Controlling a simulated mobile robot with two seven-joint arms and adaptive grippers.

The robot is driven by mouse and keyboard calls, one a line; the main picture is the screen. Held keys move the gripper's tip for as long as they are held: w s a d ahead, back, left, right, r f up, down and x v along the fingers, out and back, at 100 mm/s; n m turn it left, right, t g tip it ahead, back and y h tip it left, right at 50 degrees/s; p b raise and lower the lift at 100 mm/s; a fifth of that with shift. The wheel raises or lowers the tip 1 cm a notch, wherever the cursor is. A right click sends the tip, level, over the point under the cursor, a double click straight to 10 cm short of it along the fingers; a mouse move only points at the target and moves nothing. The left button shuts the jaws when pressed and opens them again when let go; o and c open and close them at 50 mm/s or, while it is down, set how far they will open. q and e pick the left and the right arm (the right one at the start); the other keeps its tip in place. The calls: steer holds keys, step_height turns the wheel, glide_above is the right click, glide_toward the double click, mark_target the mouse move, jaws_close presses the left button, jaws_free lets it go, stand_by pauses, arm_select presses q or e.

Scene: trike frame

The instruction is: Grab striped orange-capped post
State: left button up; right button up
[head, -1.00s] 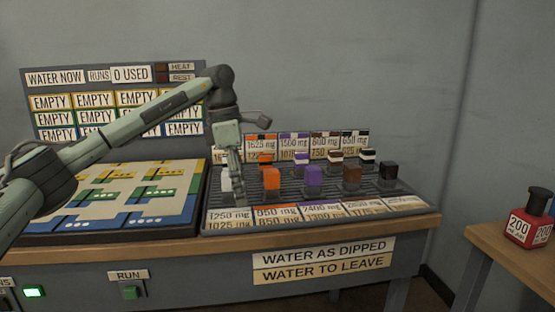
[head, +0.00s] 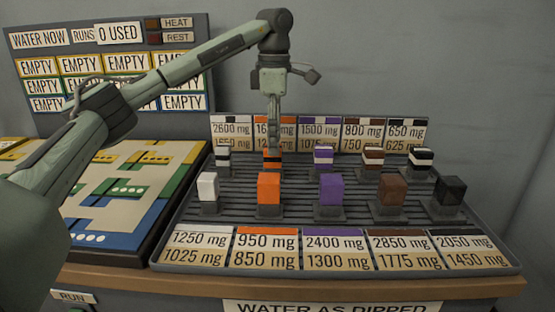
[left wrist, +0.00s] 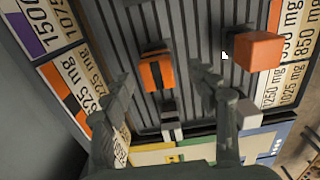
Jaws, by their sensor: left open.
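The striped orange-capped post (head: 272,159) stands in the back row of the grey ribbed rack (head: 300,172), second from the left, behind the plain orange post (head: 268,188). My left gripper (head: 273,143) points down over the striped post, and its fingers hide part of it. In the left wrist view the striped orange post (left wrist: 156,72) shows orange with dark bands, between the two open fingers of the gripper (left wrist: 165,82) and a little beyond their tips. The fingers look apart from it. My right gripper is not in view.
Close neighbours are the striped white post (head: 223,158), the striped purple post (head: 323,158) and the plain white post (head: 208,188). Brown and black posts stand to the right. Label boards (head: 310,133) rise behind the rack. A coloured puzzle-like board (head: 120,190) lies left.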

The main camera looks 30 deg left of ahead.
mark_target(273, 159)
arm_select(q)
steer(key=f, duration=0.6)
steer(key=shift+a, duration=0.3)
steer(key=shift+r, duration=0.1)
jaws_close()
